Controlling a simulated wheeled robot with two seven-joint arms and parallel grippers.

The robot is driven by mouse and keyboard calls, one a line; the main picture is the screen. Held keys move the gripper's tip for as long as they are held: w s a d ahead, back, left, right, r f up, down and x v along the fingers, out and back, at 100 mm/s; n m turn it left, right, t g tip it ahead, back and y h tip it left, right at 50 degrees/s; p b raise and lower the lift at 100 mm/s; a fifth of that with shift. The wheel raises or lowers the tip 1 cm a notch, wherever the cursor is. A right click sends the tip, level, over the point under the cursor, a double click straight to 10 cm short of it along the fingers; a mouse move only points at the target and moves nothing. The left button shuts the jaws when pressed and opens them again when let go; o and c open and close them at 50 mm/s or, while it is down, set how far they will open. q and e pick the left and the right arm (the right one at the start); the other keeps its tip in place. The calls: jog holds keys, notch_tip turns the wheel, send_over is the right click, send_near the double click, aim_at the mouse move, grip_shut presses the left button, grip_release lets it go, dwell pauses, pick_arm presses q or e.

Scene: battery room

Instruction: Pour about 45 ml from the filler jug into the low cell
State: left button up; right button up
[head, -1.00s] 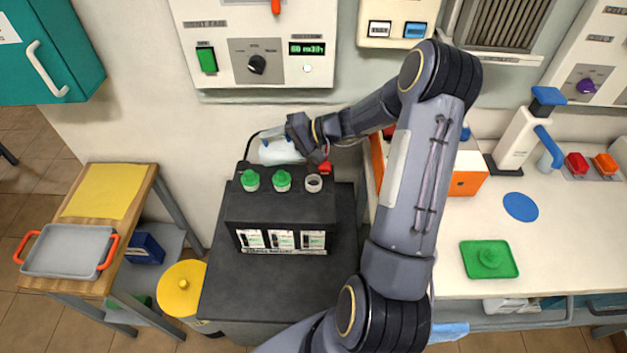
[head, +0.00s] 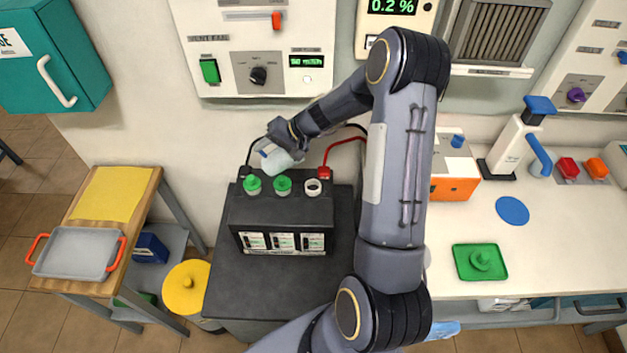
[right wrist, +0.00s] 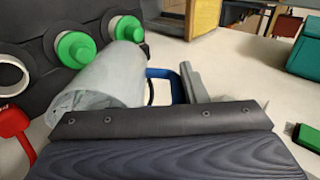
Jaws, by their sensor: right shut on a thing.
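My right gripper (head: 287,140) is shut on the filler jug (head: 277,161), a pale translucent vessel with a blue handle, held tilted behind the cell caps. In the right wrist view the jug (right wrist: 105,80) lies across the picture, its blue handle (right wrist: 166,86) near my grey finger. The black battery (head: 280,212) has three cells in a row. The left and middle cells wear green caps; the right one is an open pale ring (head: 313,187), also at the left edge of the wrist view (right wrist: 10,75). No stream of liquid is visible. My left gripper is out of view.
A red terminal (head: 324,172) with a red cable is close behind the open cell. A green tray (head: 482,262) with a green cap-like piece lies on the right bench. A grey tray (head: 78,252) and a yellow bin (head: 187,288) are at left. The wall panel (head: 255,50) rises behind.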

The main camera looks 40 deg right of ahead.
jog(key=shift+w+a+g+h, duration=0.15)
jog(key=shift+a+g+h, duration=0.15)
jog(key=shift+g+h, duration=0.1)
jog(key=shift+d, duration=0.1)
dwell(1.7)
jog(key=shift+w+a+r+g+h, duration=0.15)
jog(key=shift+w+a+g+h, duration=0.35)
jog(key=shift+a+g+h, duration=0.35)
jog(key=shift+w+a+f+g+h, duration=0.15)
jog(key=shift+w+f+g+h, duration=0.15)
jog(key=shift+f+g+h, duration=0.3)
jog(key=shift+w+a+f+g+h, duration=0.2)
jog(key=shift+f+g+h, duration=0.25)
jog(key=shift+g+h, duration=0.35)
jog(key=shift+w+a+f+g+h, duration=0.1)
jog(key=shift+w+f+g+h, duration=0.25)
jog(key=shift+f+g+h, duration=0.25)
jog(key=shift+r, duration=0.1)
